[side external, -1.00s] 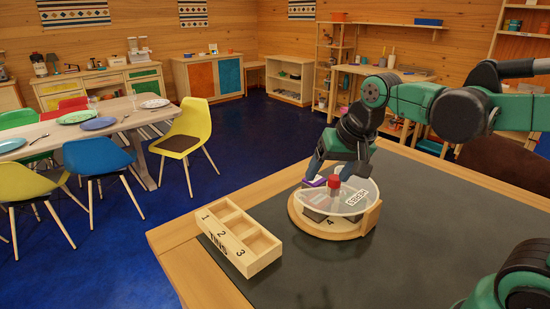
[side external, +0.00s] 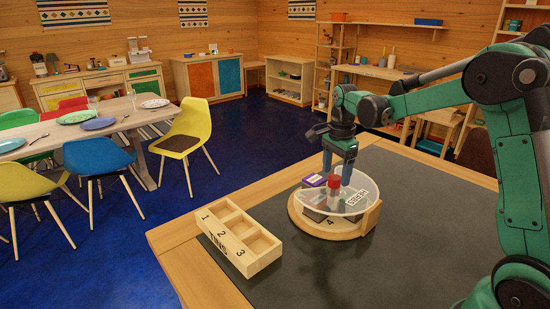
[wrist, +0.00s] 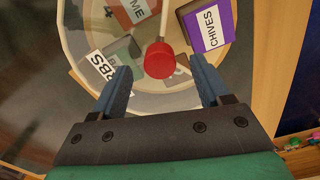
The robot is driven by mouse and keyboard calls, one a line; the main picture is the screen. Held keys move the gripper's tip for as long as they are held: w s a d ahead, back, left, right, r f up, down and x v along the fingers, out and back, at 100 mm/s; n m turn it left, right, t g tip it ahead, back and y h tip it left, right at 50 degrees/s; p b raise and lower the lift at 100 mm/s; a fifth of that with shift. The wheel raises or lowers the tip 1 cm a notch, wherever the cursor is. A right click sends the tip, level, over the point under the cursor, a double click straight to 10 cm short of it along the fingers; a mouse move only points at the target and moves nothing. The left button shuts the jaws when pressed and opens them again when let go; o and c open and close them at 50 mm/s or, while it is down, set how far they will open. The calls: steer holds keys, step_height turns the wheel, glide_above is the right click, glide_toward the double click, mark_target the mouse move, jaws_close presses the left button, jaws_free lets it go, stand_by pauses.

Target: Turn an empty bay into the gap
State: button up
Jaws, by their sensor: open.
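A round wooden carousel (side external: 365,222) stands on the dark worktop under a clear lid with a red knob (side external: 333,182) at its middle. Other packets show blurred under the lid. My gripper (side external: 337,176) points down with its blue fingers either side of the knob, apart from it. It is open and empty.
A pale wooden box (side external: 268,252) with three compartments numbered 1, 2 and 3 stands left of the carousel; the compartments look empty. The worktop (side external: 430,220) is bare to the right. A dining table and chairs stand beyond on the blue floor.

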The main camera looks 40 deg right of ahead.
steer(key=shift+f, duration=0.6)
steer(key=shift+c, duration=0.2)
jaws_close()
steer(key=shift+n, duration=0.5)
